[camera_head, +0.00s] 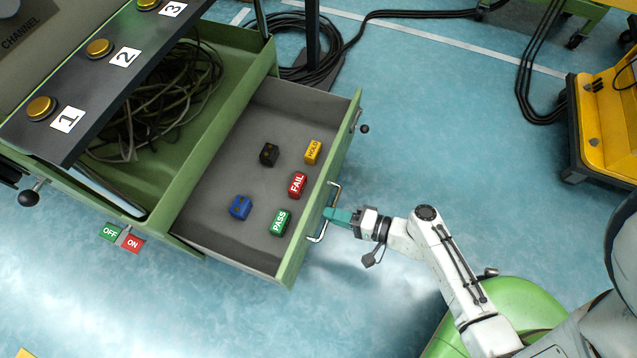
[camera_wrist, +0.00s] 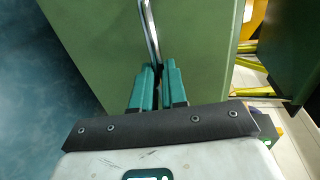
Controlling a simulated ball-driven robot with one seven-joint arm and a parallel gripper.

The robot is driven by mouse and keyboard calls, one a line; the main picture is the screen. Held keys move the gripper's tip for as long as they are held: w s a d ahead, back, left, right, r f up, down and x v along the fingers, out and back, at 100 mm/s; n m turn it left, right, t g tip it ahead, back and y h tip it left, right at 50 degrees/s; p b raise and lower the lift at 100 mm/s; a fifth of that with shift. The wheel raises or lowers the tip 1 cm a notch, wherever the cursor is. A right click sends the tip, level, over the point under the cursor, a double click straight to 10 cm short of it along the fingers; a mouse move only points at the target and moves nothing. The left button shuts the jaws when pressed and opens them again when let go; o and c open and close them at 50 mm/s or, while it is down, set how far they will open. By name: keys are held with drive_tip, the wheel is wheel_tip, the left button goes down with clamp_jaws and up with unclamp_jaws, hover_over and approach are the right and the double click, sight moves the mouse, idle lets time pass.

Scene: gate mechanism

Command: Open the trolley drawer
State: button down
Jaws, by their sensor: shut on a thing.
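The green trolley drawer (camera_head: 210,215) is pulled well out of the trolley (camera_head: 265,60), and its grey inside shows in the head view. A metal bar handle (camera_head: 318,237) is on its front panel. My gripper (camera_head: 330,214) has its teal fingers at the middle of this handle. In the wrist view my gripper (camera_wrist: 159,72) is shut on the handle bar (camera_wrist: 151,35), which runs up from between the fingers. The green drawer front (camera_wrist: 95,40) fills much of that view behind it.
Several small blocks lie in the drawer, among them a red FAIL block (camera_head: 297,185) and a green PASS block (camera_head: 280,222). Black cables (camera_head: 305,75) lie on the floor behind. A yellow machine (camera_head: 605,125) stands at the right. Blue floor is clear in front of the drawer.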

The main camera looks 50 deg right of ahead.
drive_tip(key=shift+v, duration=0.85)
drive_tip(key=shift+f, duration=0.25)
drive_tip(key=c, duration=1.2)
unclamp_jaws()
drive_tip(key=shift+o, duration=0.2)
drive_tip(key=shift+r, duration=0.1)
drive_tip(key=p+v, duration=0.2)
drive_tip(key=v, duration=0.9)
drive_tip(key=shift+w, duration=0.1)
